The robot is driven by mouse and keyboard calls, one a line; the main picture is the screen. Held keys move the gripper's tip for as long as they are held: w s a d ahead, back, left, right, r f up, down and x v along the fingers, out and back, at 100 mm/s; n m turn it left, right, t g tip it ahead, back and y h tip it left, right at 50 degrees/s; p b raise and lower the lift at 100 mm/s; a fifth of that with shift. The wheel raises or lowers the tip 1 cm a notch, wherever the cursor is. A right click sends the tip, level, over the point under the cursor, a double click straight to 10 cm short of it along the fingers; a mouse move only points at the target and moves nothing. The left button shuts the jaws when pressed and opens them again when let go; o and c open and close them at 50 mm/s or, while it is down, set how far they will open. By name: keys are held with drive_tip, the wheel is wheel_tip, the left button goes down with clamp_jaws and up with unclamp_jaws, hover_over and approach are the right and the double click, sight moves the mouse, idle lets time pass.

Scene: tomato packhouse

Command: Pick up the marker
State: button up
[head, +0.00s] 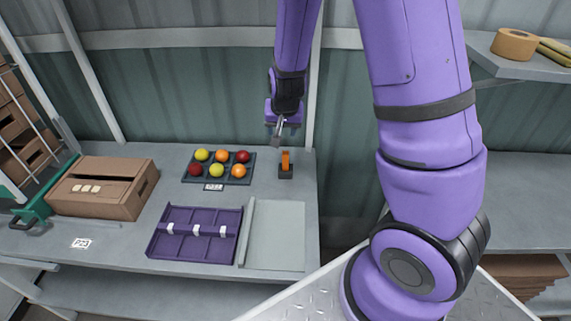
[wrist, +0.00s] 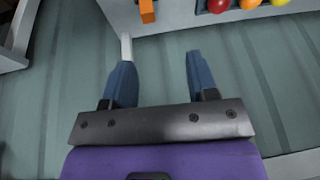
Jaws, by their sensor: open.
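An orange upright piece (head: 286,159) stands in a small dark holder (head: 286,173) near the table's back right corner. It looks like the marker, but it is too small to be sure. It also shows at the top edge of the wrist view (wrist: 147,11), cut off. My gripper (head: 279,138) is above the table's back edge, a little above and behind the orange piece and apart from it. In the wrist view my gripper's blue fingers (wrist: 160,58) are spread with nothing between them. A pale strip shows at the left fingertip; I cannot tell what it is.
A dark tray (head: 218,183) holds several tomatoes left of the holder. A purple divided tray (head: 193,255), a pale board (head: 275,250) and a cardboard box (head: 130,205) occupy the table (head: 135,240). A shelf (head: 530,66) with tape is at the upper right. The green wall stands close behind.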

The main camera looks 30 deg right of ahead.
drive_tip(key=h, duration=0.1)
approach(285, 155)
drive_tip(key=f, duration=0.2)
drive_tip(key=shift+m, duration=0.3)
drive_tip(key=shift+w+d+x, duration=0.15)
drive_tip(key=shift+x, duration=2.6)
drive_tip(key=shift+w+d+x, duration=0.15)
drive_tip(key=shift+x, duration=2.55)
drive_tip(key=shift+r, duration=0.15)
drive_tip(key=shift+c, duration=0.4)
drive_tip(key=c, duration=0.9)
